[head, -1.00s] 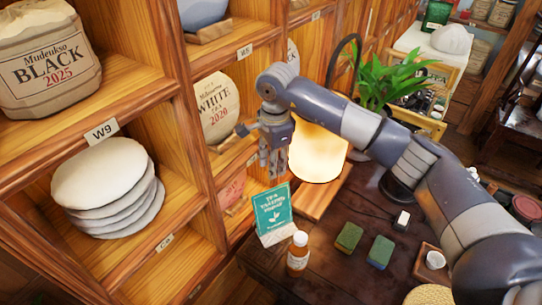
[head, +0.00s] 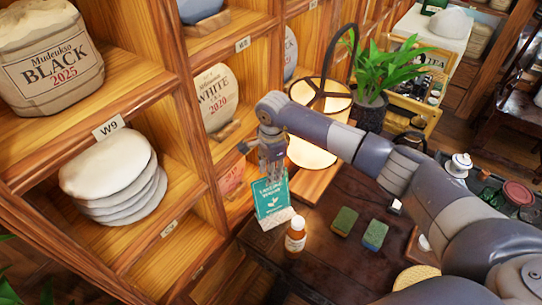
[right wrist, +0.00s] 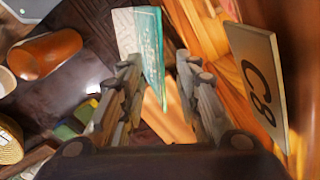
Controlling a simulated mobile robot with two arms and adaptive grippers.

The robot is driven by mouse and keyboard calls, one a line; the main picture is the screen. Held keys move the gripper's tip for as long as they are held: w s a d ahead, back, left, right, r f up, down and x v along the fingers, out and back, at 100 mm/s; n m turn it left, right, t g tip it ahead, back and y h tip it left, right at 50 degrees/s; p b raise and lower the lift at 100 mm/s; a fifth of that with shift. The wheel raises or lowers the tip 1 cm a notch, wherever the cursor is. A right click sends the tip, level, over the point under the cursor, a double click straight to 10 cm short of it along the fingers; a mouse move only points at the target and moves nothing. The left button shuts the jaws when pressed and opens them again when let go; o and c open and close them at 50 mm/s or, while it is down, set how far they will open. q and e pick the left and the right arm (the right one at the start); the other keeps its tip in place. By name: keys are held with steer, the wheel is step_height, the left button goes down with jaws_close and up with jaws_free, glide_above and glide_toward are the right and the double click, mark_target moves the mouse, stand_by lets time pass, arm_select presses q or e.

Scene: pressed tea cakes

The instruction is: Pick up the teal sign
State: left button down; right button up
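I cannot tell whether the sign's top is between the fingers. My left gripper is not in view.
A glowing lamp (head: 312,150) stands behind my right arm. The shelf with stacked tea cakes (head: 113,178) borders the left.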

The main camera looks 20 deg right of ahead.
steer(key=shift+f, duration=0.85)
arm_select(q)
steer(key=shift+s+r, duration=0.15)
steer(key=shift+r, duration=0.05)
arm_select(e)
jaws_close()
arm_select(q)
steer(key=shift+s, duration=0.15)
steer(key=shift+s+a, duration=0.15)
arm_select(e)
steer(key=shift+a, duration=0.1)
